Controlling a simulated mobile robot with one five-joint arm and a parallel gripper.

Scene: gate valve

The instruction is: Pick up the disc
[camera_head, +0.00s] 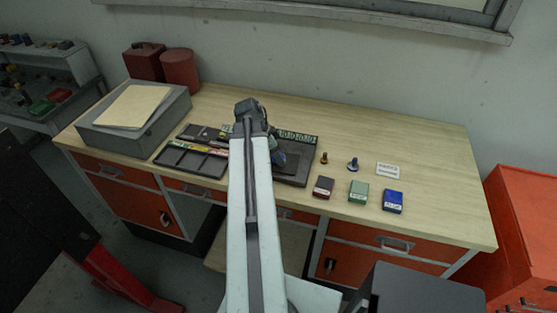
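My arm reaches up the middle of the picture, over the workbench (420,160). Its dark wrist end is above the black parts tray (292,181). My gripper (278,157) seems to point down at the tray, mostly hidden by the arm, and its fingers cannot be made out. I cannot pick out the disc for certain; it may lie in the tray, behind my arm. Right of the tray, a small brass-coloured part (324,158) and a dark blue part (352,164) stand upright on the bench, apart from my arm.
Dark red (322,187), green (358,191) and blue (393,201) boxes line the front right. A white card (388,170) lies behind them. A second tray (190,160), a grey case (170,112) and red containers (180,70) are left. The bench's far right is clear.

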